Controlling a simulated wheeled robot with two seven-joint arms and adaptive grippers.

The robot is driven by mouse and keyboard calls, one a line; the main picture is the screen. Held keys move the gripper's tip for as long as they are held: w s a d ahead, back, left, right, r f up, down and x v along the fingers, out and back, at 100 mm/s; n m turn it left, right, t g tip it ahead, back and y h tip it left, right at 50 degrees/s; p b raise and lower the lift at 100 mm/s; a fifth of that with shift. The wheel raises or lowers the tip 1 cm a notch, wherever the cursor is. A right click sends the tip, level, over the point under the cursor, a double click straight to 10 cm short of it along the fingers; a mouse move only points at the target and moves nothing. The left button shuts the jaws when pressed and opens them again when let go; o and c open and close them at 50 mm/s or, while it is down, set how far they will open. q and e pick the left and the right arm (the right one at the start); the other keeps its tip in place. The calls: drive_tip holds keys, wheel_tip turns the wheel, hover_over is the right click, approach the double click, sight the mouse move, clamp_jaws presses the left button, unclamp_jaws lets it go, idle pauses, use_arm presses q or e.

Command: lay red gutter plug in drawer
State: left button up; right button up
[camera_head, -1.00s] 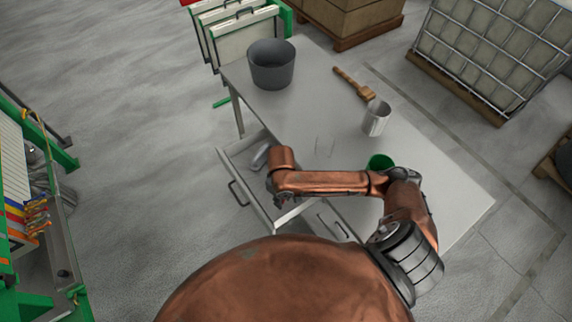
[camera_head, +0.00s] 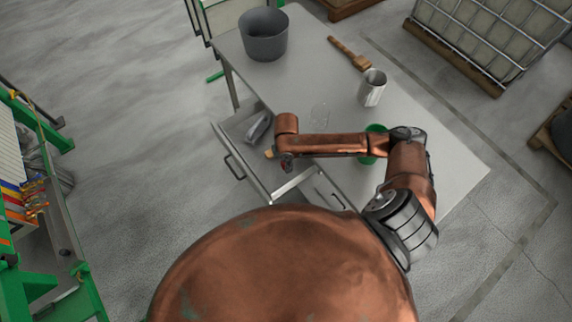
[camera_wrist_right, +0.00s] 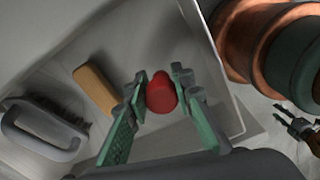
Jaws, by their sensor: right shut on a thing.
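The red gutter plug (camera_wrist_right: 161,92) is between the green-padded fingers of my right gripper (camera_wrist_right: 159,88), which is shut on it. In the head view my right gripper (camera_head: 287,163) points down over the open drawer (camera_head: 232,132), near its front and right side. The drawer's light inside also shows below the plug in the right wrist view (camera_wrist_right: 60,78). I cannot tell how high the plug is above the drawer floor. A dark jointed shape (camera_wrist_right: 297,126) at the right of the wrist view looks like my left gripper; its fingers are unclear.
The drawer holds a tan block (camera_wrist_right: 95,89) and a grey handled thing (camera_wrist_right: 43,130). On the table (camera_head: 440,150) stand a dark bucket (camera_head: 264,35), a metal cup (camera_head: 372,88), a green container (camera_head: 376,130) and a clear glass (camera_head: 319,113). A wooden brush (camera_head: 349,53) lies there.

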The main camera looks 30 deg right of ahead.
drive_tip(key=shift+f, duration=2.15)
drive_tip(key=shift+f, duration=0.15)
drive_tip(key=o, duration=0.9)
drive_tip(key=shift+o, duration=0.2)
wheel_tip(320, 180, up, 12)
drive_tip(key=shift+r+p, duration=0.2)
drive_tip(key=shift+p, duration=0.25)
